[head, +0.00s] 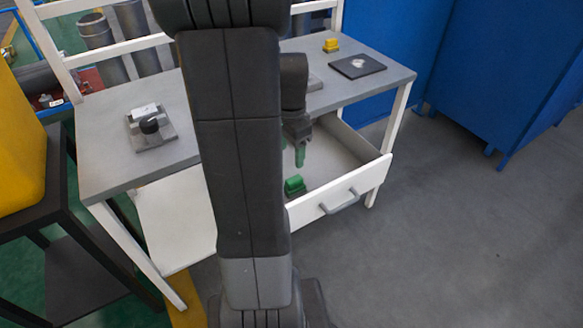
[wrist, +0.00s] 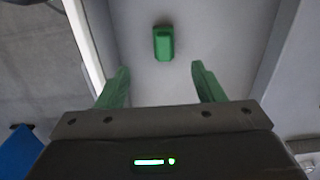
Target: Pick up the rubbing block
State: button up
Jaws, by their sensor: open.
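A small green block (head: 295,186), which looks like the rubbing block, lies in the open white drawer, near its front wall. In the wrist view the green block (wrist: 163,43) lies on the drawer floor, ahead of the gap between my fingers and apart from them. My gripper (head: 300,155) points down above the drawer, with its green fingers a little above and behind the block in the head view. In the wrist view my gripper (wrist: 160,75) is open, with nothing between its fingers. My arm hides part of the drawer and table.
The drawer front (head: 340,192) has a grey handle and its walls surround the block. On the grey tabletop (head: 100,140) are a fixture with a black knob (head: 150,127), a yellow block (head: 331,45) and a dark plate (head: 357,67). Blue cabinets stand right; floor there is clear.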

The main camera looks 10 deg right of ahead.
aim_at(294, 179)
jog(key=f, duration=0.5)
jog(key=w+f+b, duration=0.1)
jog(key=f, duration=0.2)
jog(key=shift+d+f, duration=0.15)
jog(key=f, duration=0.4)
jog(key=shift+d+f+b, duration=0.2)
jog(key=shift+d+b, duration=0.1)
jog(key=shift+d, duration=0.1)
jog(key=shift+f, duration=0.6)
jog(key=shift+c, duration=0.4)
jog(key=c, duration=1)
